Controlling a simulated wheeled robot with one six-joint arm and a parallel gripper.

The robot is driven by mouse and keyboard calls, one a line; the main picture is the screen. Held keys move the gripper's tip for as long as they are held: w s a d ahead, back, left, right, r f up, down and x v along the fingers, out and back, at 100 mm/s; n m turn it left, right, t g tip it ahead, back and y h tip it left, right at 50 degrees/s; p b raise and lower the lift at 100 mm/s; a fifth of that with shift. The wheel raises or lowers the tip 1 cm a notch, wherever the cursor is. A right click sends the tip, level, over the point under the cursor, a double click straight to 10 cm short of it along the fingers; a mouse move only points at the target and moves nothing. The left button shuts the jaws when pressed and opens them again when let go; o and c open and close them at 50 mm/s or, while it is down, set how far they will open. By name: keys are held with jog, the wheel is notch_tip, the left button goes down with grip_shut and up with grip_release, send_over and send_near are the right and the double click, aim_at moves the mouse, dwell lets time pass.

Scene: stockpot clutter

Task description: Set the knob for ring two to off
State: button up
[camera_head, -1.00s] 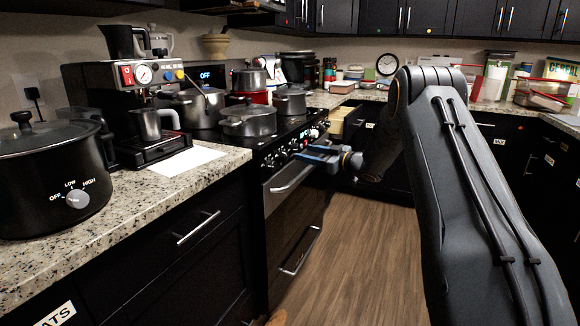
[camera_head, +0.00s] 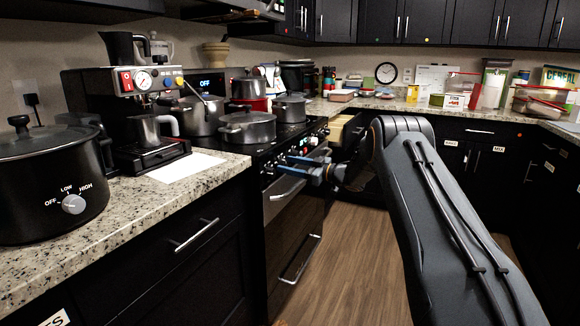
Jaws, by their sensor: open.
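The black stove (camera_head: 256,150) stands left of centre, with a row of knobs (camera_head: 268,166) along its front panel. Several knobs show, some partly hidden behind my gripper; their labels and pointer positions are too small to read, so I cannot tell which one is for ring two. My gripper (camera_head: 290,164), with blue fingers, is open in front of the panel, above the oven handle (camera_head: 285,191). Its fingers point left toward the knobs. I cannot tell whether they touch one.
Several pots, including a grey pot (camera_head: 246,128), stand on the stove top. A coffee machine (camera_head: 112,83) and a black slow cooker (camera_head: 40,195) with its own dial (camera_head: 73,204) stand on the left counter (camera_head: 215,166). The wooden floor (camera_head: 360,265) is clear.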

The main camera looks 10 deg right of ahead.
jog(key=c, duration=1)
jog(key=shift+c, duration=0.2)
jog(key=shift+n, duration=0.3)
jog(key=n+b, duration=0.3)
jog(key=n, duration=0.2)
jog(key=shift+f, duration=0.15)
jog(key=shift+n+y+b, duration=0.3)
jog(key=shift+n+b, duration=0.7)
jog(key=shift+n, duration=0.8)
jog(key=o, duration=1)
